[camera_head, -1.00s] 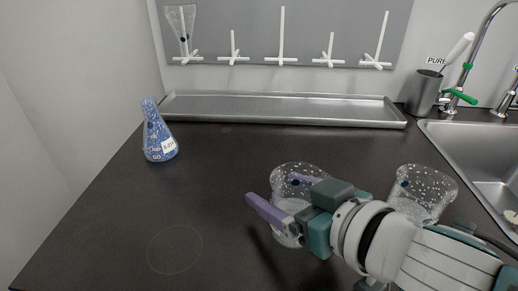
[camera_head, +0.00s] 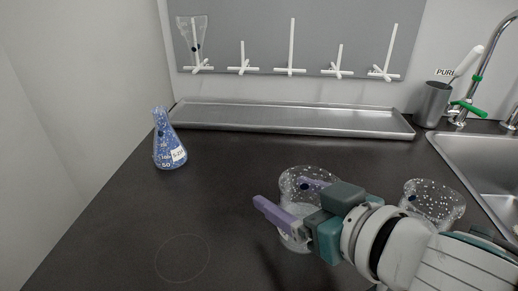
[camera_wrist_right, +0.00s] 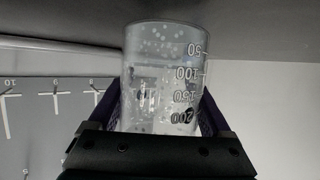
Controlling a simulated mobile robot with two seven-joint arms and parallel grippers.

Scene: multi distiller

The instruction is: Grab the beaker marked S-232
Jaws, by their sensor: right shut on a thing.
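A clear speckled glass beaker (camera_head: 296,183) stands on the dark counter right of centre. My right gripper (camera_head: 288,199) reaches in from the right with its purple fingers on either side of this beaker, shut on it. The wrist view shows the beaker (camera_wrist_right: 160,80) between the fingers, with white volume marks that appear upside down. I cannot read an S-232 mark on it. A second clear speckled beaker (camera_head: 437,196) stands further right, partly hidden behind my right arm; no mark on it is readable. My left gripper is not in view.
A blue conical flask (camera_head: 168,143) with a white label stands at the left. A long metal tray (camera_head: 290,118) lies along the back below a pegboard (camera_head: 310,30) holding one glass piece. A sink (camera_head: 485,165) is at the right. The front left counter is clear.

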